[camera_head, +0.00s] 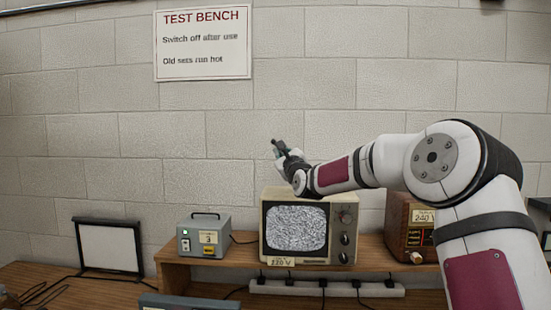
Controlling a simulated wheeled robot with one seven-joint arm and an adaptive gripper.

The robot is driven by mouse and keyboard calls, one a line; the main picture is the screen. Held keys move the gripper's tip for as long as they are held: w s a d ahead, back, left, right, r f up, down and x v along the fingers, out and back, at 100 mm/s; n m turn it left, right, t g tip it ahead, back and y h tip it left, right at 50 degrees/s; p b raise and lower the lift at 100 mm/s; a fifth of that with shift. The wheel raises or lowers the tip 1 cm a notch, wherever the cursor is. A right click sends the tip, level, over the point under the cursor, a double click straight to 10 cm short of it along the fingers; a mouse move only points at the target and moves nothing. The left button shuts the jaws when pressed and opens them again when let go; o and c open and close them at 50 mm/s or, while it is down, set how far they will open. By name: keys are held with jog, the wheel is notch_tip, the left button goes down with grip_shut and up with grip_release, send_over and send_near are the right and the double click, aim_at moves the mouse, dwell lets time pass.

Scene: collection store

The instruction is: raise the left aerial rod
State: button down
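A small old television (350,205) stands on the wooden bench shelf, its screen (296,228) showing grey static. My arm reaches in from the right, and my gripper (279,147) is above the television's top, left of its middle, in front of the wall. The gripper is small and dark here, and I cannot tell whether its fingers are open or shut or hold anything. I cannot make out either aerial rod. My forearm and wrist cover part of the space just above the television's top.
A grey box (203,247) with a handle stands left of the television. A brown wooden-cased unit (400,222) stands to its right, partly behind my arm. A power strip (330,288) with several plugs runs below. A white-faced panel (110,248) stands far left. The wall above is clear except a sign (203,65).

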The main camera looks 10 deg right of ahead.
jog(key=shift+s+d+r+m+t+h+p, duration=0.15)
jog(key=shift+d+r+m+h, duration=0.15)
jog(key=shift+d+m, duration=0.3)
jog(key=shift+s+d+r+m+t+h+p, duration=0.2)
jog(key=shift+d+m+h, duration=0.15)
jog(key=shift+m, duration=0.3)
jog(key=shift+s+d+r+m+t+h+p, duration=0.15)
jog(key=shift+d+r+m+h, duration=0.1)
jog(key=shift+d+m, duration=0.35)
jog(key=c, duration=1.8)
grip_release()
jog(key=shift+f, duration=0.1)
jog(key=v, duration=1.2)
